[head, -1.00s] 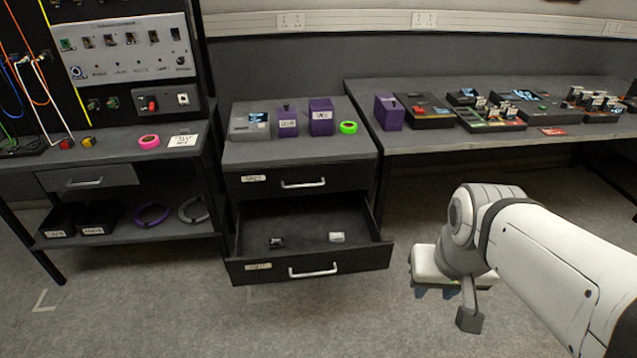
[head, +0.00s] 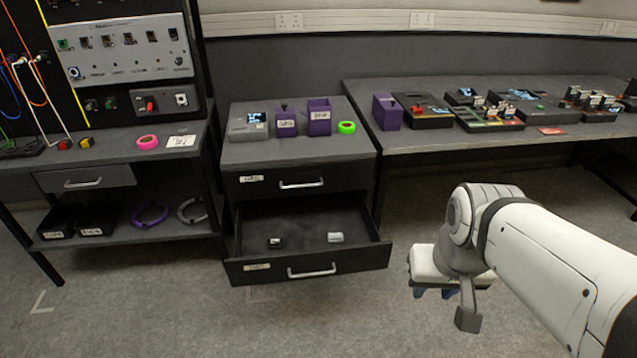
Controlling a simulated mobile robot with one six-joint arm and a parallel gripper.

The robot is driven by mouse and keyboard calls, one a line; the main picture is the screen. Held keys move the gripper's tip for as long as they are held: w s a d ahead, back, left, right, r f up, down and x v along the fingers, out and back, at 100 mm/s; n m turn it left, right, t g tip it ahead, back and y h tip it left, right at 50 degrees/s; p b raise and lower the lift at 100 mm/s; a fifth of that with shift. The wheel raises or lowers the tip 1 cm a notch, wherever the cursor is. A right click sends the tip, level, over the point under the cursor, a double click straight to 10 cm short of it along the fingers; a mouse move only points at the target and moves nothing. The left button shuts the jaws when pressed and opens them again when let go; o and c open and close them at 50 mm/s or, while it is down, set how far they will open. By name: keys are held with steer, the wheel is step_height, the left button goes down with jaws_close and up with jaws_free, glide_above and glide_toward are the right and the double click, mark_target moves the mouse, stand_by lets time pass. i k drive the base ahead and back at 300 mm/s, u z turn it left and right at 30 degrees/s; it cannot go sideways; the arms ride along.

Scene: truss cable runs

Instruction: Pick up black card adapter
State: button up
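The lower drawer (head: 305,220) of the dark cabinet is pulled open. A small black adapter (head: 275,242) with a light mark on it lies on the drawer floor at the left. A small white or grey adapter (head: 335,237) lies to its right, apart from it. My gripper (head: 433,293) hangs over the floor to the right of the open drawer, fingers pointing down, apart from both adapters. The blue fingertips are small and partly hidden under the gripper body. They look spread, with nothing seen between them.
The drawer front with its handle (head: 312,272) juts into the room. A long bench (head: 450,140) with several devices stands at right. The floor before the drawer is clear.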

mark_target(273, 244)
steer(key=u, duration=2.6)
steer(key=i, duration=0.75)
steer(key=z, duration=2.15)
steer(key=i, duration=1)
